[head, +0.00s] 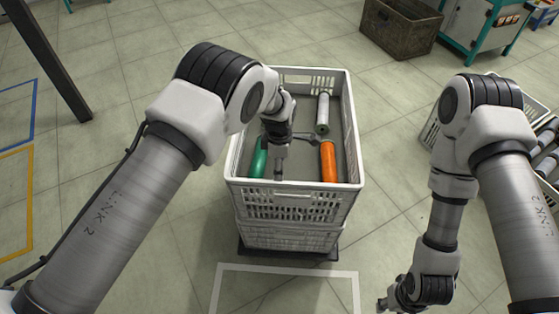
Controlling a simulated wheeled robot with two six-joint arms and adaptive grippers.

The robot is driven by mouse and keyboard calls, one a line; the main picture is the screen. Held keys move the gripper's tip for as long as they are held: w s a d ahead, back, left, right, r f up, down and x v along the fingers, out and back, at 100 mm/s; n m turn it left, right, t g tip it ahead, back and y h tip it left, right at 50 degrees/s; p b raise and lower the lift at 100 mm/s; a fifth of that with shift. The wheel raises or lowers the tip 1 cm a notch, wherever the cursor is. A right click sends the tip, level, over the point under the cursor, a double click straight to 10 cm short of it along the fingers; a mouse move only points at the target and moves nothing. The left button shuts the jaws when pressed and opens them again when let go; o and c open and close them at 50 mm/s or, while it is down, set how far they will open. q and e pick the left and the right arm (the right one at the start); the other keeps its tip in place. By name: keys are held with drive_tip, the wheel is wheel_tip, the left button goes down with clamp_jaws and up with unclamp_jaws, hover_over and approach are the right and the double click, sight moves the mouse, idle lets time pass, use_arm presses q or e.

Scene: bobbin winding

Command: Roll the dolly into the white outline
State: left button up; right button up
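The dolly (288,255) shows as a thin dark base under a stack of white plastic crates (292,206). The white outline (290,269) is on the floor just in front of the dolly, toward me; its near part runs out of the picture. The dolly stands just beyond the outline's far line. My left gripper (279,172) points down over the open top crate, between a green and an orange bobbin; its finger opening is unclear. My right gripper (384,303) is low at the bottom edge, right of the outline, away from the crates; its fingers are too small to judge.
The top crate holds a green bobbin (259,161), an orange bobbin (328,162) and a grey one (322,114). Another crate with grey rolls (547,140) stands at right. A brown bin (400,28) is at the back. A dark post (50,60) stands at left. The floor around the outline is clear.

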use_arm(q)
drive_tip(key=f+b, duration=0.1)
drive_tip(key=b, duration=0.1)
drive_tip(key=s+f+b, duration=0.1)
drive_tip(key=shift+d+f, duration=0.35)
drive_tip(key=f+b, duration=0.2)
drive_tip(key=f, duration=0.1)
drive_tip(key=shift+w+a+f+b, duration=0.2)
drive_tip(key=shift+w+f+b, duration=0.1)
drive_tip(key=shift+b, duration=0.1)
drive_tip(key=shift+s+f+b, duration=0.15)
drive_tip(key=shift+f+b, duration=0.4)
drive_tip(key=shift+b, duration=0.15)
drive_tip(key=shift+d+f, duration=0.1)
drive_tip(key=shift+f, duration=0.1)
drive_tip(key=shift+c, duration=1.4)
clamp_jaws()
